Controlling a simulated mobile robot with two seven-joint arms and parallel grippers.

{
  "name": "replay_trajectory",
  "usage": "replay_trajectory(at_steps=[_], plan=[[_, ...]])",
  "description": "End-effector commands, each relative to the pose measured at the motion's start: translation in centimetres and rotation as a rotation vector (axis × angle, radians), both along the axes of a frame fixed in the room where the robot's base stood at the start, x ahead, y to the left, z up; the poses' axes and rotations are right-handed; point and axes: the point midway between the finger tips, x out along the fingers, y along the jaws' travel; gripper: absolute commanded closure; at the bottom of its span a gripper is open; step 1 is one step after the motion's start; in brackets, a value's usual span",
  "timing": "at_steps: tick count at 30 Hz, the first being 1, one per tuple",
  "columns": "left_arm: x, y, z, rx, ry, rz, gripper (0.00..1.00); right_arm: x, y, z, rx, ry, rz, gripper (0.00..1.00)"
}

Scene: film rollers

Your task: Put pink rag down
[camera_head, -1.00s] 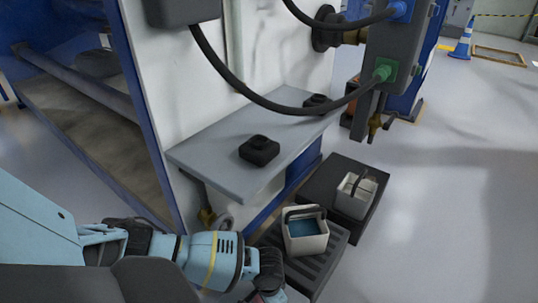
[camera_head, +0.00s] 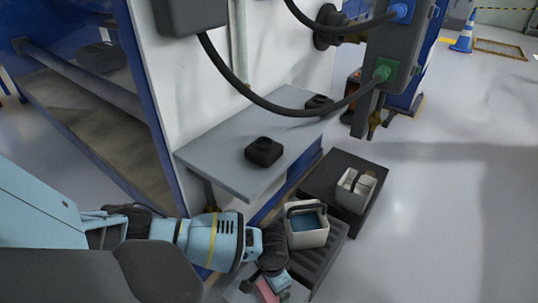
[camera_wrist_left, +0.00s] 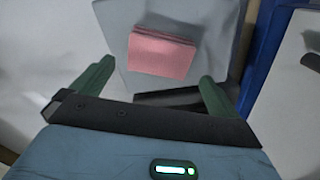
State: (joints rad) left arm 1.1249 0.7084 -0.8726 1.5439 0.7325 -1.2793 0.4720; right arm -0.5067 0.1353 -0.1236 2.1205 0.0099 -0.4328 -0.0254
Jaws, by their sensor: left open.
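The pink rag (camera_wrist_left: 162,52) is a folded, flat rectangle lying on a light grey surface (camera_wrist_left: 120,25) in the left wrist view. A small part of the rag also shows at the bottom edge of the head view (camera_head: 267,291). My left gripper (camera_wrist_left: 155,88) is open, its green fingers spread wider than the rag. The rag lies just beyond the fingertips, and neither finger appears to touch it. In the head view my left gripper (camera_head: 274,283) is low, in front of the buckets, partly cut off by the frame. My right gripper is not in view.
A bucket with blue contents (camera_head: 306,227) stands on a dark slatted platform (camera_head: 325,258). Another bucket (camera_head: 355,190) stands behind it on a dark platform. A grey shelf (camera_head: 215,160) with black objects (camera_head: 263,151) juts out above my left forearm. Open floor lies right.

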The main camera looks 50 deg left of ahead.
Motion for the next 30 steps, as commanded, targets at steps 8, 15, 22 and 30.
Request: replay_trajectory(at_steps=[8,15,22,30], plan=[[0.0,0.0,4.7,0.0,-0.001,0.0,0.0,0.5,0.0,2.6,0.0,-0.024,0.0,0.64],[0.0,0.0,5.6,0.001,0.002,0.0,0.0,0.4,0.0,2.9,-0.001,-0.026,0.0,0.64],[0.0,0.0,5.6,0.001,0.002,0.0,0.0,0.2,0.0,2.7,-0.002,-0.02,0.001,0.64],[0.0,0.0,5.6,0.0,0.002,0.0,0.0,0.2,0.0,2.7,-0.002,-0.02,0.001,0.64]])
